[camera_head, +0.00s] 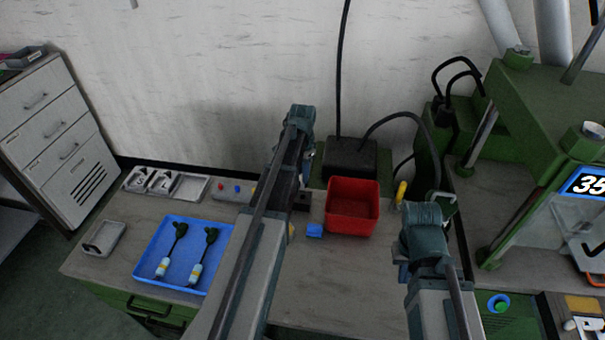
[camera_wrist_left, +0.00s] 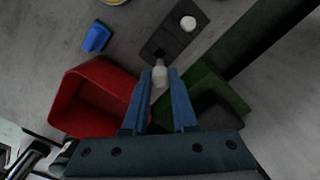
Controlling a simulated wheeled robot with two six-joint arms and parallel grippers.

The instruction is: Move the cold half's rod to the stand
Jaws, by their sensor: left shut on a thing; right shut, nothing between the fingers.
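My left gripper (camera_wrist_left: 160,98) is shut on a small whitish rod (camera_wrist_left: 159,74), whose tip sticks out past the blue fingers. The rod's tip appears close to a dark flat block, likely the stand (camera_wrist_left: 166,42); I cannot tell whether they touch. A white round piece (camera_wrist_left: 188,22) sits on the block's other end. In the head view the left gripper (camera_head: 308,165) is mostly hidden by its arm, and the dark block (camera_head: 302,203) shows just below it. My right gripper (camera_head: 402,262) is shut and empty, its fingers largely hidden by the wrist.
A red bin (camera_head: 352,222) and a blue block (camera_head: 314,230) stand right of the dark block. A blue tray (camera_head: 150,268) with two dark-and-white parts lies left. A black box on a green base (camera_head: 372,165) stands behind, with a green press (camera_head: 545,110) at right.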

